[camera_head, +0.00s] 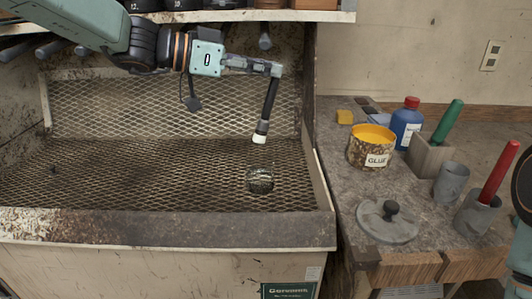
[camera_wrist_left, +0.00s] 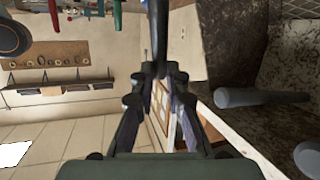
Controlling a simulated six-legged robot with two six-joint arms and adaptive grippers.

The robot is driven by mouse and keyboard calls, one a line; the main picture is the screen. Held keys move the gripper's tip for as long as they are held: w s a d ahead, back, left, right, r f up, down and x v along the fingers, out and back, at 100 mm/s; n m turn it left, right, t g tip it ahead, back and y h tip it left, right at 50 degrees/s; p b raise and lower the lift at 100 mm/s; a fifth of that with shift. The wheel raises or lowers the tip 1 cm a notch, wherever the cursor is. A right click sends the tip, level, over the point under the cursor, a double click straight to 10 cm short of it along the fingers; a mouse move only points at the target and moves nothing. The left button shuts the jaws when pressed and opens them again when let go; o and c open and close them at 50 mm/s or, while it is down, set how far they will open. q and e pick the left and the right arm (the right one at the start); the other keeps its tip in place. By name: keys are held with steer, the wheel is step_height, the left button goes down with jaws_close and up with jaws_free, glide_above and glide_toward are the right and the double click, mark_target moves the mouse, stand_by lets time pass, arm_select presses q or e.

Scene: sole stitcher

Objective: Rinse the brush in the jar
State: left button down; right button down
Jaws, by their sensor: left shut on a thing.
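My left gripper (camera_head: 276,70) is shut on the brush (camera_head: 268,108), near the top of its black handle. The brush hangs steeply, slightly tilted, with its pale tip (camera_head: 260,138) pointing down. In the left wrist view the fingers of my left gripper (camera_wrist_left: 160,72) close around the dark handle (camera_wrist_left: 158,25). The clear glass jar (camera_head: 260,181) stands on the mesh floor of the booth, just below the tip. The tip looks above the jar and apart from it; the exact depth gap is hard to tell. My right gripper is not in view.
The mesh (camera_head: 130,180) left of the jar is mostly clear.

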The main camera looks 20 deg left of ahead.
mark_target(268, 105)
arm_select(q)
steer(key=shift+r, duration=0.1)
step_height(268, 105, up, 4)
steer(key=shift+f, duration=0.1)
stand_by(0.5)
stand_by(0.4)
step_height(268, 105, down, 6)
steer(key=shift+f, duration=0.2)
steer(key=shift+f+b, duration=0.3)
steer(key=shift+f, duration=0.25)
steer(key=shift+r, duration=0.1)
